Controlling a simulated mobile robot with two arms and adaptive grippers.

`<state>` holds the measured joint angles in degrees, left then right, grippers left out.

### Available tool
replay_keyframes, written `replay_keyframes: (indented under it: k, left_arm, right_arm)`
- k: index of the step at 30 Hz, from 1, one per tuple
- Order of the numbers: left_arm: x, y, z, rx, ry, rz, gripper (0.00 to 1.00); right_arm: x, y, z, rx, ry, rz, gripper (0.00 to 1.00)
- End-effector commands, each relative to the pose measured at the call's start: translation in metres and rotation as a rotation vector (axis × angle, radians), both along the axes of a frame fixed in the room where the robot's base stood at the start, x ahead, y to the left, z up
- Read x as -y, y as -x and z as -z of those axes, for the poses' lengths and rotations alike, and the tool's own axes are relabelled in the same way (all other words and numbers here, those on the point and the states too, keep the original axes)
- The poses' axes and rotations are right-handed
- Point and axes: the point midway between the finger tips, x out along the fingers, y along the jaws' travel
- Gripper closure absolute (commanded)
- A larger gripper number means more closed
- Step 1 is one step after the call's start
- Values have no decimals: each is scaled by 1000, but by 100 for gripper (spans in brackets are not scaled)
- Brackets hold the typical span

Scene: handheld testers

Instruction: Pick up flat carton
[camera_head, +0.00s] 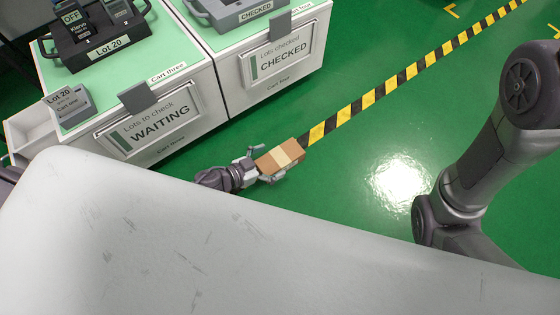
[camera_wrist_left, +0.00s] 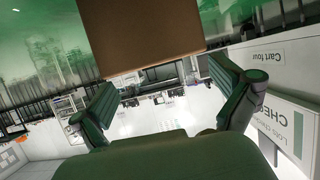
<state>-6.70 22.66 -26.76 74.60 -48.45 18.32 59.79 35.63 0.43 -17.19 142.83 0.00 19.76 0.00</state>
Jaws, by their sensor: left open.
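The flat carton (camera_head: 280,158) is a brown box with a paler band across it. In the head view it shows at the fingertips of my left gripper (camera_head: 267,163), above green floor near the striped line. My left gripper is open, its fingers spread at either side of the carton's near end. In the left wrist view the carton (camera_wrist_left: 140,35) fills the top middle, with the open fingers of the left gripper (camera_wrist_left: 170,95) below it. I cannot tell whether they touch it. My right gripper is out of view.
Cart three, with a WAITING sign (camera_head: 150,122), stands at the left, bearing a black Lot 20 tester (camera_head: 98,35). Beside it is cart four with a CHECKED sign (camera_head: 280,60). Green floor (camera_head: 370,140) to the right is clear, crossed by a yellow-black line (camera_head: 370,97).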

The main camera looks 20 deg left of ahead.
Motion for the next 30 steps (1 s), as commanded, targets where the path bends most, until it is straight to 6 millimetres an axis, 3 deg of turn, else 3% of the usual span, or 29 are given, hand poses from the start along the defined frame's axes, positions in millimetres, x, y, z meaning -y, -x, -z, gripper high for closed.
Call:
replay_keyframes:
  k: [4, 9, 17, 30]
  left_arm:
    - [9, -18, 18, 4, 1, 1, 0]
    - [19, -29, 21, 1, -1, 0, 0]
    - [20, -31, 19, -1, -1, -1, 2]
    - [20, -31, 19, 1, 1, 0, 73]
  right_arm:
    - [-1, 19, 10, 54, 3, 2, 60]
    - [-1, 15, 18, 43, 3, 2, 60]
    - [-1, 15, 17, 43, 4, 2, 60]
    - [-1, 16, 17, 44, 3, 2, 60]
